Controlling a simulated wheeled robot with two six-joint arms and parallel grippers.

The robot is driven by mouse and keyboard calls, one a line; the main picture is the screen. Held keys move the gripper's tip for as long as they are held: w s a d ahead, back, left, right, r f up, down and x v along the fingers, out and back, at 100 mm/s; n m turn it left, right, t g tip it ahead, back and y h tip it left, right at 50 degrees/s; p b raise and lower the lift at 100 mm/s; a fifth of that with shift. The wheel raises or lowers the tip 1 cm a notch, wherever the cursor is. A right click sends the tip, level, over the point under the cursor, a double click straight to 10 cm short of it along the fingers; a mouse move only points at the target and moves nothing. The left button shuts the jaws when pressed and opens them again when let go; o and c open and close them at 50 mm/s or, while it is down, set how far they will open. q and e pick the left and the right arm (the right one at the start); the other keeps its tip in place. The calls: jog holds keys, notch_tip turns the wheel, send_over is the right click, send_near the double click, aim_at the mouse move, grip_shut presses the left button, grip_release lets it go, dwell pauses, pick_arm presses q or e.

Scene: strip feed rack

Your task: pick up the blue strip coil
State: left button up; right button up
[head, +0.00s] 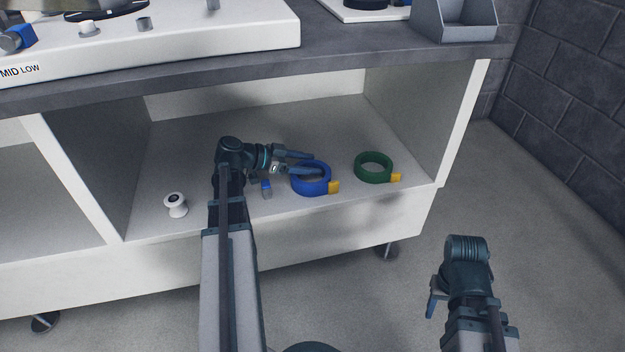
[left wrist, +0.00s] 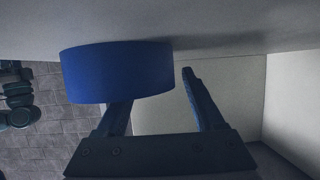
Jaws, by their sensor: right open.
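I cannot tell whether the hidden finger touches the coil. My right gripper (head: 434,300) is open, low at the right, outside the cabinet and away from the coil.
A green coil (head: 373,168) with a yellow tab lies right of the blue one.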

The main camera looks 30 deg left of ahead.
pick_arm(q)
grip_shut()
dwell(1.2)
